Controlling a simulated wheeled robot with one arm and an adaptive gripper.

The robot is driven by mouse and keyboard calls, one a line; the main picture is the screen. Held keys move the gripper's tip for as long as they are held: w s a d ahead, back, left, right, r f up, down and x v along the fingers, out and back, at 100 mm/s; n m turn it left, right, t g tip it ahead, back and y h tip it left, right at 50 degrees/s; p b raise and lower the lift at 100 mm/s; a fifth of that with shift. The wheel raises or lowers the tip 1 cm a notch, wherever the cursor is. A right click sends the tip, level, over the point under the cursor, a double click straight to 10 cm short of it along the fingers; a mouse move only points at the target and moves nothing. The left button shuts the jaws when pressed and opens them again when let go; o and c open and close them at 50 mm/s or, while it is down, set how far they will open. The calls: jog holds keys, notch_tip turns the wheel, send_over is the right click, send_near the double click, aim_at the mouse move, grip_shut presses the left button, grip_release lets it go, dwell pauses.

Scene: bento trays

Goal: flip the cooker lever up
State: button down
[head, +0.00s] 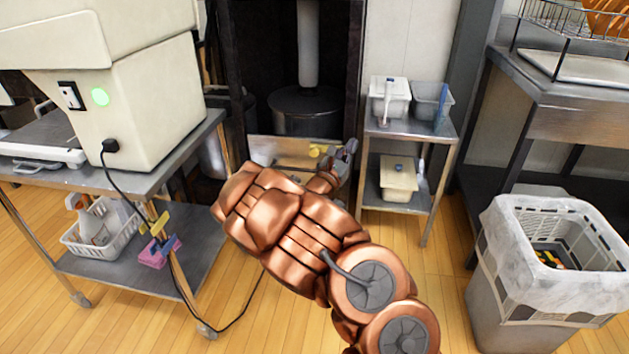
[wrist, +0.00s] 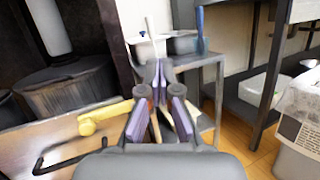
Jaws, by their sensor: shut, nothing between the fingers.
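The cooker lever is yellow with a round knob and shows on the metal front panel (head: 270,150) below the large dark pot (head: 305,110). In the wrist view the lever (wrist: 105,116) lies close to level, its knob at the left, its right end running behind my left finger. In the head view only a small yellow part of the lever (head: 317,151) shows beside my gripper (head: 350,147). My gripper also shows in the wrist view (wrist: 160,72), fingertips together and empty, to the right of the knob. I cannot tell whether a finger touches the lever.
A small metal rack (head: 440,133) with plastic containers stands just right of the cooker. A steel cart (head: 150,186) with a cream machine (head: 150,110) stands left. A lined bin (head: 480,300) is at lower right. A bent dark handle (wrist: 60,160) sits below the lever.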

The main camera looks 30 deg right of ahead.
aim_at(315, 171)
jog(key=w+a+f+n+t+y+b, duration=0.1)
jog(key=w+a+f+n+t+y, duration=0.1)
jog(key=f, duration=0.4)
jog(key=w+a+f+n+t+y+b, duration=0.1)
jog(key=w+a+f+n+y+b, duration=0.1)
jog(key=f, duration=0.5)
jog(key=w+a+f+n+t+y+b, duration=0.1)
jog(key=w+a+f+n+t+y, duration=0.1)
jog(key=f, duration=0.5)
jog(key=w+a+n, duration=0.1)
jog(key=w+n, duration=0.1)
jog(key=w, duration=0.1)
jog(key=shift+a+f+t, duration=0.25)
jog(key=shift+a+t, duration=0.05)
jog(key=shift+w+d+b, duration=0.1)
jog(key=shift+w+b, duration=0.1)
jog(key=shift+b, duration=0.15)
jog(key=b+x, duration=0.1)
jog(key=x, duration=0.2)
jog(key=b+x, duration=0.2)
jog(key=x, duration=0.1)
jog(key=r+b+x, duration=0.1)
jog(key=x, duration=0.3)
jog(key=shift+w, duration=0.15)
jog(key=shift+w+r+b, duration=0.2)
jog(key=shift+r+b, duration=0.5)
jog(key=shift+r, duration=0.55)
